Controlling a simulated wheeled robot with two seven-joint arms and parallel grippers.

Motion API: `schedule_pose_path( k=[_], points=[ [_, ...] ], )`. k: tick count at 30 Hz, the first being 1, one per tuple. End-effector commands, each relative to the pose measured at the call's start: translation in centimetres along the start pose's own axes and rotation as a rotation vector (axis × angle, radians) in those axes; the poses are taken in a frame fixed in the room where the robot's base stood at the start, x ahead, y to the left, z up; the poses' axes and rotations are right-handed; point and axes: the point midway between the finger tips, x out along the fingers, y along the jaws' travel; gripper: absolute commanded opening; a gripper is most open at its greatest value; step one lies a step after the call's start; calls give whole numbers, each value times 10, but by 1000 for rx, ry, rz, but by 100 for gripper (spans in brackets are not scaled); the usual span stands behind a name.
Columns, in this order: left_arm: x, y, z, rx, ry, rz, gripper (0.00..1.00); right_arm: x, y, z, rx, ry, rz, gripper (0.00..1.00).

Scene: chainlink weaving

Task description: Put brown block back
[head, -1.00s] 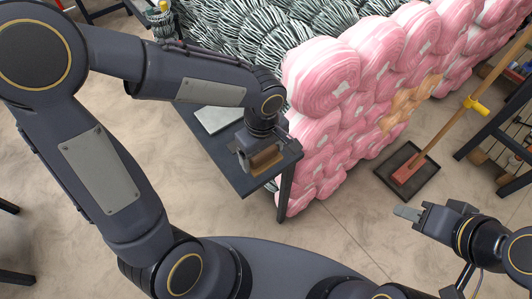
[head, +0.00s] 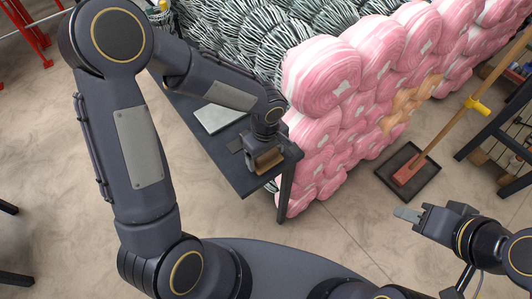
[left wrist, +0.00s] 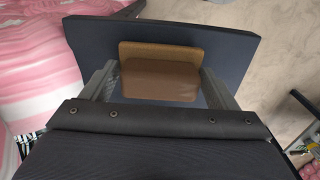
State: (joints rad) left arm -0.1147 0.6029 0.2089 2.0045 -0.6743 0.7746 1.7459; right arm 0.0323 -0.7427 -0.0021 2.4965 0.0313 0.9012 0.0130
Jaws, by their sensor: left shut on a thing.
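The brown block (head: 268,161) is at the near right end of the dark table (head: 230,170). My left gripper (head: 262,158) is above it and shut on it. In the left wrist view the block (left wrist: 160,82) sits between the two grey fingers of my left gripper (left wrist: 160,75), one on each side. A lighter brown strip shows just beyond the block; I cannot tell if it is part of it. I cannot tell whether the block touches the table. My right gripper (head: 407,214) is at lower right, away from the table, with nothing seen in it.
A pale flat slab (head: 219,117) and a small dark plate (head: 235,145) lie on the table. Pink and white bundles (head: 340,110) are stacked close along its right side. A dark tray (head: 428,186) with a broom (head: 403,174) stands on the floor at right.

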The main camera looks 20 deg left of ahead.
Motion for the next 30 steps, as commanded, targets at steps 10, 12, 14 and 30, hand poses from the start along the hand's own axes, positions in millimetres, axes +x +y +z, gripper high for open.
schedule_pose_path(
  k=[10,12,14,30],
  points=[
    [9,0,0,1,1,1,60,10,5,5,0,0,0,36],
    [7,0,0,1,1,1,90,8,4,4,0,0,0,36],
    [7,0,0,0,1,0,98,8,4,4,0,0,0,36],
    [-22,1,-1,-1,4,6,100,-5,-2,-2,0,0,0,36]
  ],
)
